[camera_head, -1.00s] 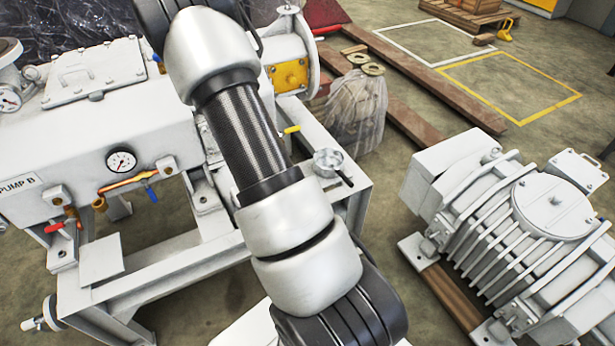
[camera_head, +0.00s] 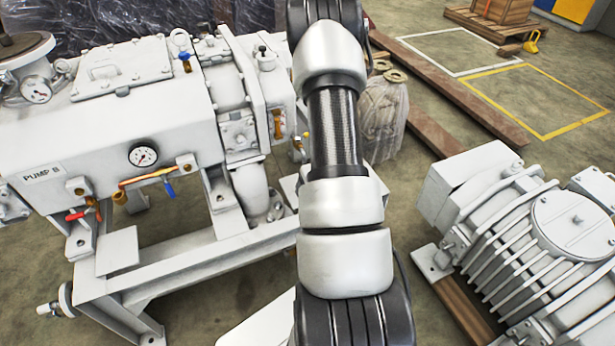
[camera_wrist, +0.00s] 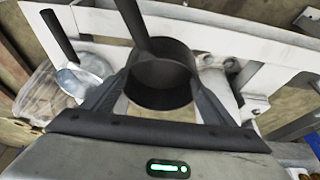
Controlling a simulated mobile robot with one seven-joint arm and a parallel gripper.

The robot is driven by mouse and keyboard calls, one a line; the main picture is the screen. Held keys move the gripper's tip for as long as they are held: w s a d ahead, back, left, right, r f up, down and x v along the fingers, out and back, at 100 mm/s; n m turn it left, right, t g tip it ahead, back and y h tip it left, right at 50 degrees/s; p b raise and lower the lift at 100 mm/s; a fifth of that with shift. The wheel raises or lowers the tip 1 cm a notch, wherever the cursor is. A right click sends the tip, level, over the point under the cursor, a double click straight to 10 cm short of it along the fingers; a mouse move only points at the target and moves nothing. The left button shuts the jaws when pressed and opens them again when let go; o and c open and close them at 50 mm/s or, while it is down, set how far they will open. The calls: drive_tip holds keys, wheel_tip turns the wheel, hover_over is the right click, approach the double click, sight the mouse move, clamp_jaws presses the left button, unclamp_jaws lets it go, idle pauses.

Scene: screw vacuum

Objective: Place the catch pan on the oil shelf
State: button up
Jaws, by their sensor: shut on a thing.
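My gripper (camera_wrist: 160,82) shows in the wrist view, with its two dark fingers on either side of a dark round pan (camera_wrist: 163,88) with a long dark handle, seemingly the catch pan. The fingers are shut on the pan, and it looks hollow. In the head view my arm hides the gripper and the pan. A small flat white plate (camera_head: 118,248) juts from the front of the pump frame; I cannot tell whether this is the oil shelf.
Pump B (camera_head: 100,150) stands on a white frame (camera_head: 225,252) at left. A ribbed grey machine (camera_head: 520,250) on wooden beams is at right. In the wrist view, a silvery round thing (camera_wrist: 88,72) is left of the pan, and a pale frame bar (camera_wrist: 235,42) lies behind it.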

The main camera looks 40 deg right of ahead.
drive_tip(key=w+p, duration=0.2)
drive_tip(key=w, duration=0.1)
drive_tip(key=w+d+p, duration=0.1)
drive_tip(key=w, duration=0.1)
drive_tip(key=shift+w+d+r+p, duration=0.1)
drive_tip(key=shift+w+r+p, duration=0.05)
drive_tip(key=shift+r+p, duration=0.2)
drive_tip(key=w+p, duration=0.1)
drive_tip(key=p, duration=0.1)
drive_tip(key=shift+w+d+f+p, duration=0.15)
drive_tip(key=shift+w+d+p, duration=0.05)
drive_tip(key=shift+w+p, duration=0.2)
drive_tip(key=shift+f, duration=0.15)
drive_tip(key=shift+w+f+b, duration=0.1)
drive_tip(key=shift+f+b, duration=0.75)
drive_tip(key=shift+f, duration=1)
drive_tip(key=shift+f+b, duration=0.3)
drive_tip(key=shift+b, duration=0.1)
drive_tip(key=shift+f+b, duration=0.3)
drive_tip(key=shift+b, duration=0.2)
